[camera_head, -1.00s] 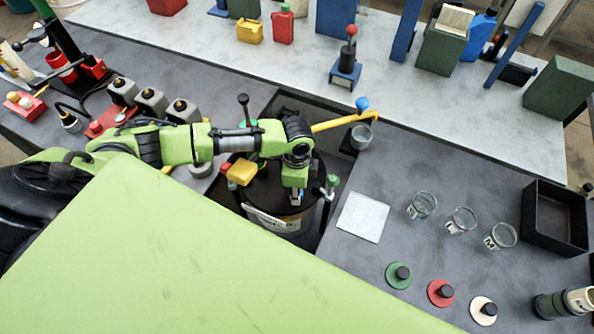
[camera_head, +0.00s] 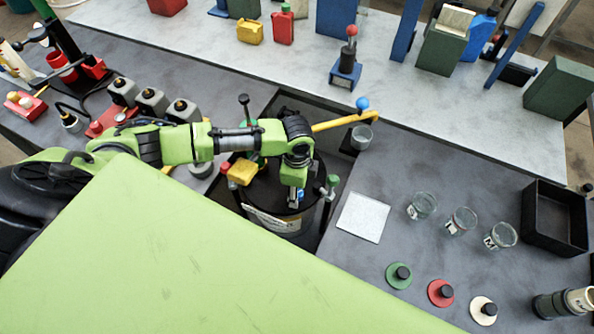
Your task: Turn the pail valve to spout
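The dark pail (camera_head: 290,222) with a white label stands in a recess in the grey bench. A yellow spout pipe (camera_head: 338,123) runs from behind my arm to the right. It carries a blue knob (camera_head: 362,103) near its end. A yellow block (camera_head: 241,172) and a green-topped post (camera_head: 333,182) show at the pail's top. I cannot tell which part is the valve. My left gripper (camera_head: 295,198) points down over the pail's dark lid. Its fingers are small, and their gap and any contact are unclear. My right gripper is not in view.
A small grey cup (camera_head: 361,137) sits under the spout's end. To the right are a pale square pad (camera_head: 362,217), three glass jars (camera_head: 460,221), three coloured lids (camera_head: 440,293) and an empty black tray (camera_head: 555,217). A red-knobbed blue stand (camera_head: 345,70) stands behind.

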